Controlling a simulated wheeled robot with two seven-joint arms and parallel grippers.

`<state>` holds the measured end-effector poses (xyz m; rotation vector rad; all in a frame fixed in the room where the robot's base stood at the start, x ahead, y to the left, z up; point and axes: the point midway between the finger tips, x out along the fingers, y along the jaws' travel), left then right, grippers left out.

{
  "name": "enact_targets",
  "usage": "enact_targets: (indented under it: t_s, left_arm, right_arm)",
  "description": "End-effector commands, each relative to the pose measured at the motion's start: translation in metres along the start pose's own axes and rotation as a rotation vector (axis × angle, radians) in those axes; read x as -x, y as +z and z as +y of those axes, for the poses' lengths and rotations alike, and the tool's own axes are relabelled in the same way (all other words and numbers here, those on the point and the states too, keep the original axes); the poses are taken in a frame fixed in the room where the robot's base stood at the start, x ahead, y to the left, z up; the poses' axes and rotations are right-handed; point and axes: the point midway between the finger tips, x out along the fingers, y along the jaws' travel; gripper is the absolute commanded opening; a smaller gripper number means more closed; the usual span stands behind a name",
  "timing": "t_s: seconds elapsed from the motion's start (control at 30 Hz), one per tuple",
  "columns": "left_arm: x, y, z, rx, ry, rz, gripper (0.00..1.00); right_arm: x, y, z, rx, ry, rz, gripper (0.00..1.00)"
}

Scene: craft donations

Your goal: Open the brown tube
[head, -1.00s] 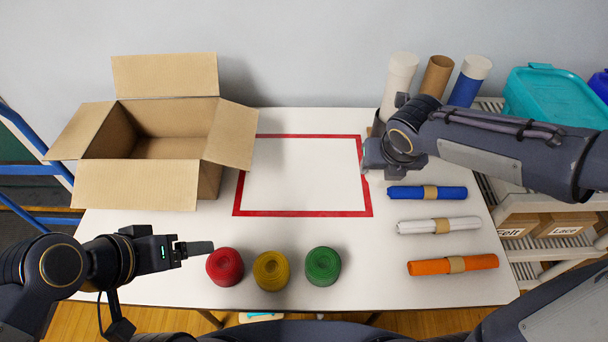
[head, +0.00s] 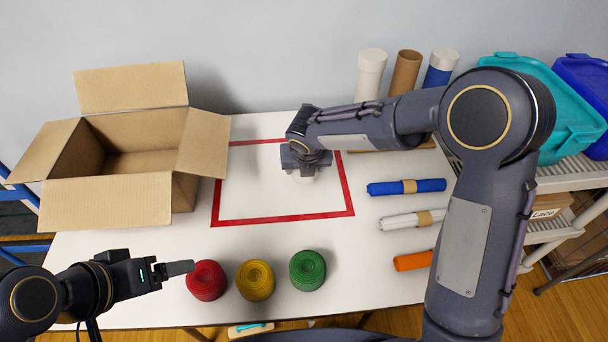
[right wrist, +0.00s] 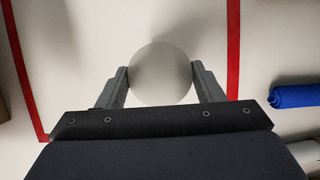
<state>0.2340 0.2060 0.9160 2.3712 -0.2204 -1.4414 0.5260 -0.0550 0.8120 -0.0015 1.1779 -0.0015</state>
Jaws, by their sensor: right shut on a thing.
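The brown tube (head: 405,73) stands upright at the back right, between a white tube (head: 369,75) and a blue tube (head: 439,74). Its top shows a bare brown rim with no white cap, while the other two have white tops. My right gripper (head: 302,168) is over the red-outlined area and is shut on a round white cap (right wrist: 160,73), gripped at its sides between both fingers. Under the gripper in the head view the cap is mostly hidden. My left gripper (head: 180,268) is at the front left, beside the red roll, and holds nothing visible.
The red outline (head: 346,190) encloses clear table. An open cardboard box (head: 105,203) stands left. Red (head: 206,280), yellow (head: 255,280) and green (head: 307,270) rolls line the front. Blue (head: 385,188), white (head: 398,221) and orange (head: 412,261) rolled bundles lie right. A teal bin (head: 575,125) is far right.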

Motion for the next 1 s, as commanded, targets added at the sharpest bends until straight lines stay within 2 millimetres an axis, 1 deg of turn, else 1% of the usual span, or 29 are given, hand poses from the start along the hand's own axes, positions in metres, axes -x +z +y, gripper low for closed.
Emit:
enact_targets:
  t_s: [0.03,0.1,0.2,0.47,0.57,0.6,0.7,0.73,1.0]
  left_arm:
    - [-0.002,0.001,-0.001,0.000,0.000,0.000,0.77]
    - [-0.005,0.003,-0.002,0.000,0.000,0.000,0.77]
    - [-0.006,0.003,-0.003,0.000,0.000,0.000,0.77]
    - [-0.006,0.003,-0.003,0.000,0.000,0.000,0.77]
    - [-0.008,0.004,-0.004,0.000,0.000,0.000,0.77]
    - [-0.007,0.003,-0.003,0.000,0.000,0.000,0.77]
    - [-0.007,0.003,-0.003,0.000,0.000,0.000,0.77]
    - [-0.007,0.003,-0.003,0.000,0.000,0.000,0.77]
    - [-0.006,0.003,-0.003,0.000,0.000,0.000,0.77]
  right_arm:
    - [-0.009,-0.002,0.003,0.002,-0.001,0.002,0.34]
    - [-0.020,-0.008,0.002,0.001,-0.002,0.004,0.34]
    - [-0.030,-0.011,0.002,0.001,-0.001,0.001,0.34]
    - [-0.031,-0.011,0.002,0.000,0.001,0.000,0.34]
    - [-0.034,-0.013,0.002,-0.001,0.001,0.000,0.34]
    - [-0.033,-0.012,0.002,-0.001,0.001,0.000,0.66]
    - [-0.033,-0.012,0.002,-0.001,0.001,0.000,0.79]
    - [-0.033,-0.012,0.002,-0.001,0.001,0.000,0.83]
    - [-0.032,-0.012,0.002,-0.001,0.001,0.000,0.83]
